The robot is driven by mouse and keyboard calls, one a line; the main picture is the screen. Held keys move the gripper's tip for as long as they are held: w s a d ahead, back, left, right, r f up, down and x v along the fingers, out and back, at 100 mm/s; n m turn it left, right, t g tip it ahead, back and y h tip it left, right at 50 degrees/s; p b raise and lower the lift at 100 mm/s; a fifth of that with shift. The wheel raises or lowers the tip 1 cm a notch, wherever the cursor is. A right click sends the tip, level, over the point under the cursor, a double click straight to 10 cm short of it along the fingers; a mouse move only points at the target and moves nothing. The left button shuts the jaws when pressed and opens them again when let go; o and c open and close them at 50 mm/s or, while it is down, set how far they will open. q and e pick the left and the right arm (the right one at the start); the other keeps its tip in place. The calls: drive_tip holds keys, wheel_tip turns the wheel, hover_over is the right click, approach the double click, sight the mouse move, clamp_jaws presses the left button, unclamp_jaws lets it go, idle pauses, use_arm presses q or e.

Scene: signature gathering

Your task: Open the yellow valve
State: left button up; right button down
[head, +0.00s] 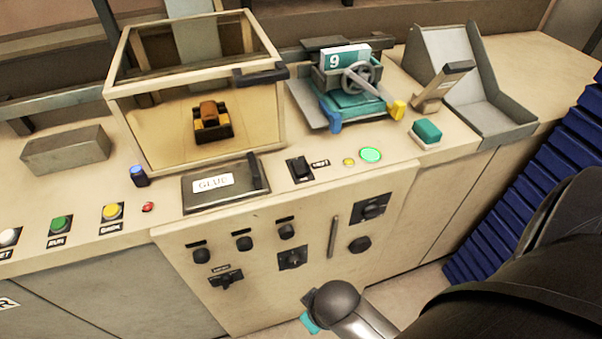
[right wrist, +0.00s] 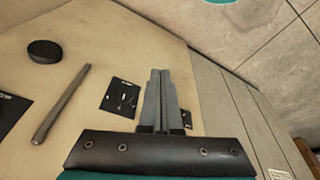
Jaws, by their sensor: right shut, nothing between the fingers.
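A small yellow valve handle (head: 397,110) sits at the front right corner of the teal machine (head: 353,108) on the counter, in the head view. A blue handle (head: 331,116) is at the machine's front left corner. My right gripper (right wrist: 160,73) is shut and empty in the right wrist view, its fingers together over the beige front panel. In the head view my right wrist is low in front of that panel, well below and apart from the yellow valve; its fingertips are hidden there. The yellow valve does not clearly show in the right wrist view. My left gripper is out of view.
A glass-walled case (head: 195,150) stands left of the machine. A grey chute (head: 465,80) stands to its right. The beige front panel has knobs, switches and a grey bar handle (head: 333,237). Blue stacked crates (head: 545,175) are at the right.

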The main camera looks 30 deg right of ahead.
drive_tip(key=w+p+v, duration=0.1)
drive_tip(key=w+v, duration=0.1)
drive_tip(key=v, duration=0.5)
drive_tip(key=w+r+p+v, duration=0.1)
drive_tip(key=w+v, duration=0.1)
drive_tip(key=v, duration=0.6)
drive_tip(key=w+d+r+n+t+h, duration=0.3)
drive_tip(key=w+d+r+n+t, duration=0.35)
drive_tip(key=w, duration=0.55)
drive_tip(key=w+d+r+n+t+h, duration=0.2)
drive_tip(key=w+d+r+n+t, duration=0.15)
drive_tip(key=w+r, duration=0.4)
drive_tip(key=w+d+r+n+t+h, duration=0.1)
drive_tip(key=w+d+r+n+t, duration=0.25)
drive_tip(key=r, duration=0.75)
wheel_tip(320, 180, up, 30)
drive_tip(key=n+t, duration=1)
drive_tip(key=n, duration=0.8)
drive_tip(key=shift+d+f+b, duration=0.2)
drive_tip(key=shift+d+b, duration=0.1)
drive_tip(key=shift+d, duration=0.05)
drive_tip(key=shift+s+h, duration=0.1)
drive_tip(key=shift+h, duration=0.3)
